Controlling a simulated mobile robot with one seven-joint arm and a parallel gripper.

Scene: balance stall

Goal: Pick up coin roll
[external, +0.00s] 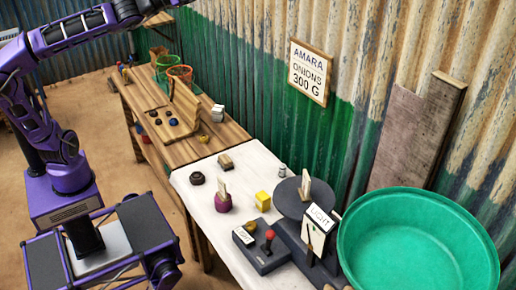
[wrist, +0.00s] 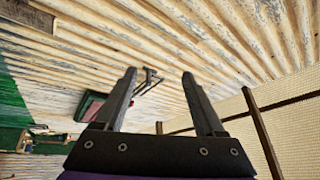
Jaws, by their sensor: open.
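A small grey cylinder (external: 282,170), which may be the coin roll, stands on the white cloth (external: 205,205) near the wall. It is too small to identify surely. My gripper (wrist: 158,72) is open, with two dark fingers spread apart and nothing between them. It points at the corrugated wall and roof, away from the table top. In the external view my arm leaves the top edge, so the gripper itself is hidden there. No coin roll shows in the wrist view.
On the cloth are a dark round weight (external: 197,178), a purple pot (external: 223,203), a yellow cube (external: 263,201) and a box with a red knob (external: 262,250). The scale (external: 303,196) and green basin (external: 420,240) stand to the right. A wooden table (external: 205,147) adjoins behind.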

